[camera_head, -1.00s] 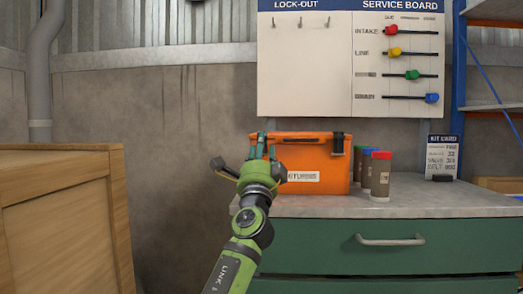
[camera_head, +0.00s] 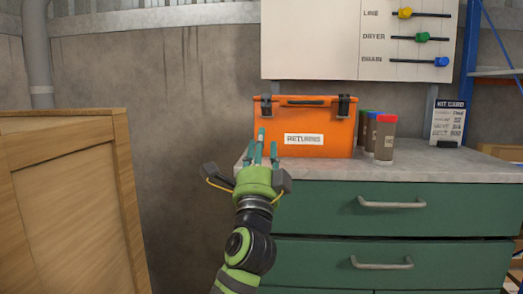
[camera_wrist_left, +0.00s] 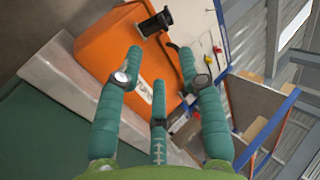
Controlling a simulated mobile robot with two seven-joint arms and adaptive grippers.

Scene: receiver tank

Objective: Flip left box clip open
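The orange box (camera_head: 318,120) with a RETURNS label stands on the grey worktop. Its dark left clip (camera_head: 266,105) sits at the upper left of the front, upright like the right clip (camera_head: 343,106). My left gripper (camera_head: 263,142) is below the left clip, in front of the box's lower left corner in the picture. Its three green fingers are spread with nothing between them. In the left wrist view the open fingers (camera_wrist_left: 160,62) point toward the orange box (camera_wrist_left: 105,50), which looks tilted. A dark clip shows beyond the fingertips; I cannot tell which one. My right gripper is out of view.
Three canisters, with red (camera_head: 385,140), blue and green lids, stand right of the box. A kit card (camera_head: 447,122) is farther right. A wooden crate (camera_head: 75,200) stands at the left. The green drawer cabinet (camera_head: 330,208) has protruding handles. The service board (camera_head: 330,45) hangs behind.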

